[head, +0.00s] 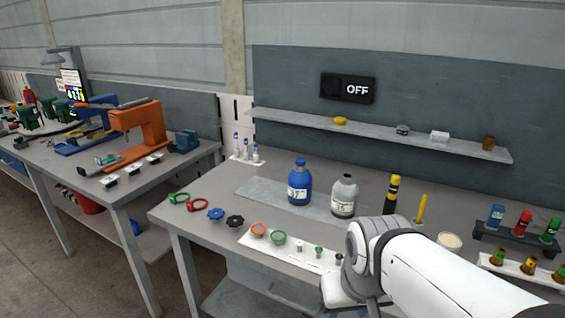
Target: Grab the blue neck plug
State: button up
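I cannot make out a blue neck plug for certain. A white strip (272,248) at the front of the bench carries an orange ring (259,230), a green ring (279,238) and small plug-like pieces, among them a pale one (299,246) and a green one (318,252). My white arm covers the strip's right end and what may lie there. A blue star-shaped cap (215,213) lies left of the strip, beside a black one (235,221). My arm reaches in from the lower right; my gripper's fingers do not show.
A blue bottle (298,187) and a grey bottle (344,196) stand on a plate behind the strip. Red (176,198) and green (204,197) clamp rings lie at the left edge. A shelf (380,131) hangs above. Coloured vials stand in a rack (490,238) at right.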

aim_at(299, 161)
jog(key=z, duration=2.5)
jog(key=k, duration=1.45)
jog(key=u, duration=1.4)
jog(key=i, duration=1.65)
